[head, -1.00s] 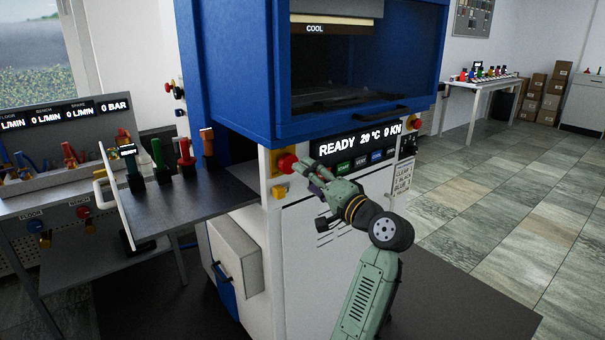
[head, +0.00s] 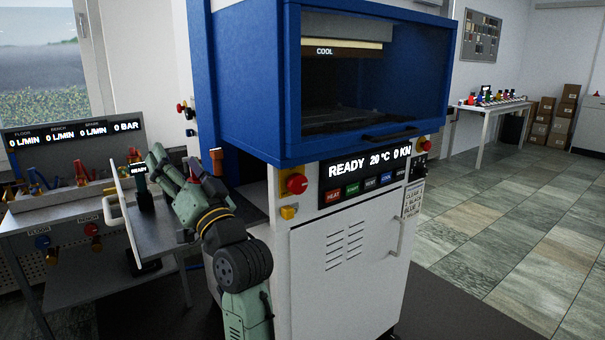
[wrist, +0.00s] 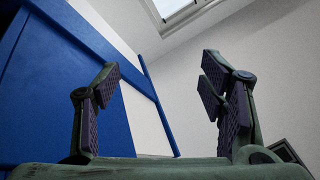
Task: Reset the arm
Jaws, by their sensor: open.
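My gripper (wrist: 160,105) is open and empty in the wrist view, its two dark-padded fingers wide apart. In the head view my green arm reaches up and left, with my gripper (head: 172,165) in front of the grey side shelf (head: 160,232) of the press. It covers part of the shelf and most of the handled tools there. I cannot tell whether it touches any of them. The blue and white press (head: 345,265) stands just right of my arm, and its display reads READY, 20 °C, 0 KN.
A bench with gauges (head: 70,133) is at the left. A red knob (head: 297,184) sits on the press front. Open tiled floor (head: 500,235) lies at the right.

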